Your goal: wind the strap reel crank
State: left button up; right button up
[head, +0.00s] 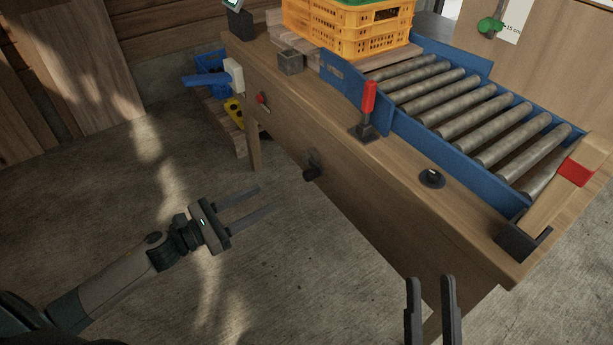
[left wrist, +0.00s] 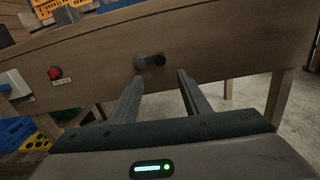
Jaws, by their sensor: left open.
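The strap reel crank (head: 312,165) is a small dark crank with a knob on the front face of the wooden bench. It also shows in the left wrist view (left wrist: 148,61), just beyond the fingertips. My left gripper (head: 266,198) is open and empty, in front of the bench and to the left of the crank, apart from it. In the left wrist view its two fingers (left wrist: 160,76) point toward the bench front. My right gripper (head: 431,279) shows only its two separated fingers at the bottom edge, open with nothing between them. No strap is clearly visible.
The wooden bench (head: 403,223) carries a blue-sided roller conveyor (head: 455,95), a red-handled lever (head: 368,97), a round black fitting (head: 432,178) and an orange crate (head: 345,35). A red button (left wrist: 56,73) is on the bench front. The concrete floor before the bench is clear.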

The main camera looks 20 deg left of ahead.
aim_at(305, 177)
pick_arm(q)
jog(key=x, duration=1.5)
jog(key=shift+w, duration=0.1)
grip_shut()
